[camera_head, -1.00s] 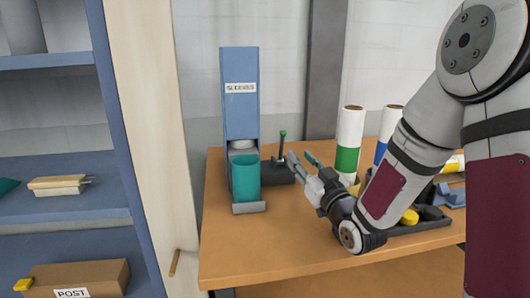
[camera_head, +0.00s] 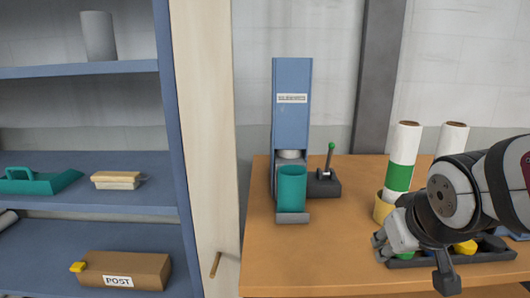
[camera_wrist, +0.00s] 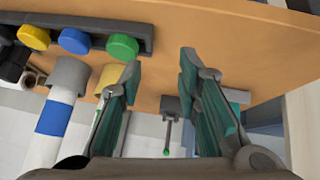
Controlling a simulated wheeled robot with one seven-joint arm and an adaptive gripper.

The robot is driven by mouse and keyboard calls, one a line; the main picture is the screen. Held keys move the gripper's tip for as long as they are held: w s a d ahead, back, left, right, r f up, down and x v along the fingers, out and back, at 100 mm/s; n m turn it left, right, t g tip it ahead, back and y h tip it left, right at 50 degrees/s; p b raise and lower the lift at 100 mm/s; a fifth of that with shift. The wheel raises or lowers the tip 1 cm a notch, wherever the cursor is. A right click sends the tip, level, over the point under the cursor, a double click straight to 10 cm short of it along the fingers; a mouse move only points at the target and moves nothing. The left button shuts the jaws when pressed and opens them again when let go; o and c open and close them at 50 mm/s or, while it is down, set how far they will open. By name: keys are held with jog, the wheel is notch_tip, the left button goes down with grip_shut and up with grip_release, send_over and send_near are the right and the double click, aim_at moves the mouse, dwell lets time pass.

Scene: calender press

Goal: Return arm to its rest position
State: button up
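My gripper (camera_wrist: 157,85) shows in the wrist view with its two teal-padded fingers wide apart and nothing between them. In the head view my arm is folded at the right, with my gripper (camera_head: 412,258) over the front of the wooden table (camera_head: 320,265); its fingertips are hard to make out there. A teal cup (camera_head: 292,188) stands upright on the foot of the blue dispenser (camera_head: 291,105), apart from my gripper.
A small lever device (camera_head: 324,183) with a green knob stands beside the dispenser. Rolls with green (camera_head: 398,176) and blue (camera_wrist: 54,117) bands stand near my arm. A dark tray (camera_wrist: 78,26) holds coloured caps. A blue shelf (camera_head: 90,203) with a POST box (camera_head: 125,270) is at the left.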

jog(key=s+a+m+g+y, duration=0.1)
jog(key=s+a+g, duration=0.15)
jog(key=s, duration=0.85)
jog(key=s+a+g, duration=0.1)
jog(key=s+g, duration=0.2)
jog(key=s, duration=0.7)
notch_tip(320, 180, up, 18)
jog(key=s+t+p, duration=0.1)
jog(key=t+p, duration=0.1)
jog(key=p, duration=1.4)
jog(key=shift+d+f, duration=0.15)
jog(key=shift+f, duration=0.1)
